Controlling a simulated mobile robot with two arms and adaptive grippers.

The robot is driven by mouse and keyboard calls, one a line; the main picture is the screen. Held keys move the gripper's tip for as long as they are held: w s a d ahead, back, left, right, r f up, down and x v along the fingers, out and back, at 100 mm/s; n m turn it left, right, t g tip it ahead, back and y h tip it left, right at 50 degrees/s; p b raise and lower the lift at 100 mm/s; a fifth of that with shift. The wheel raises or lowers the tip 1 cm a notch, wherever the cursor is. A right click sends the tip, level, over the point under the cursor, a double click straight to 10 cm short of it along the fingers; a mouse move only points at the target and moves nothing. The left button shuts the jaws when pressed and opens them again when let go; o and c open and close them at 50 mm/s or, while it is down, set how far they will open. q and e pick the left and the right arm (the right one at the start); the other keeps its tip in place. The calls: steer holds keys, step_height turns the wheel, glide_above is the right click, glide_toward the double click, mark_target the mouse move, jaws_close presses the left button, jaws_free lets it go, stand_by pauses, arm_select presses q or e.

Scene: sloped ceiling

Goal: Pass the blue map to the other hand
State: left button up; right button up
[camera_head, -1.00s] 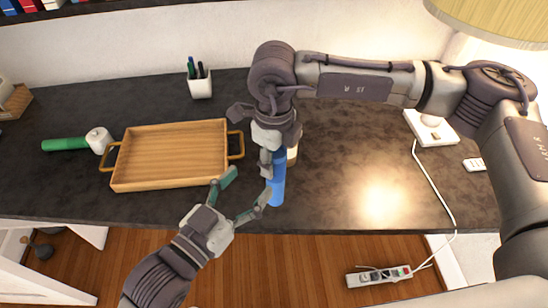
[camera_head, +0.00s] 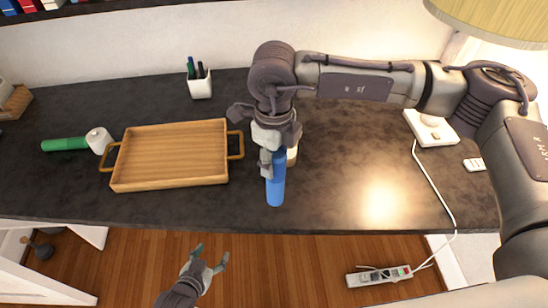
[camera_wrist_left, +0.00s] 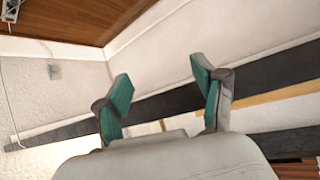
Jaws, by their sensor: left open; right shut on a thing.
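The blue map (camera_head: 276,186) is a rolled blue tube. It hangs roughly upright in the head view near the front of the dark desk. My right gripper (camera_head: 273,160) is shut on its upper part, with the lower part sticking out below the fingers. My left gripper (camera_head: 211,256) is open and empty, low over the wooden floor in front of the desk and well apart from the map. In the left wrist view, its two green-padded fingers (camera_wrist_left: 165,95) are spread with nothing between them.
A wooden tray (camera_head: 170,183) lies left of the map. A light-coloured cylinder (camera_head: 292,155) stands partly hidden behind my right gripper. The desk's right side is mostly clear.

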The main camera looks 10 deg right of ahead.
arm_select(q)
steer(key=s+a+f+n+g+y, duration=0.1)
steer(key=s+a+f, duration=0.1)
steer(key=s+f, duration=0.3)
steer(key=s+a+f+g+y, duration=0.1)
steer(key=s+a+f+g, duration=0.1)
steer(key=f, duration=0.6)
steer(key=s+a+f+n+g, duration=0.1)
steer(key=s+a+f+g, duration=0.1)
steer(key=s+f, duration=0.5)
steer(key=s+a+f+g+y, duration=0.1)
steer(key=s+a+f+g, duration=0.2)
steer(key=s+f, duration=0.5)
steer(key=s+g, duration=0.1)
steer(key=s, duration=0.7)
steer(key=shift+s+a+n+y, duration=0.2)
steer(key=shift+a+n+y, duration=0.1)
steer(key=shift+n, duration=0.1)
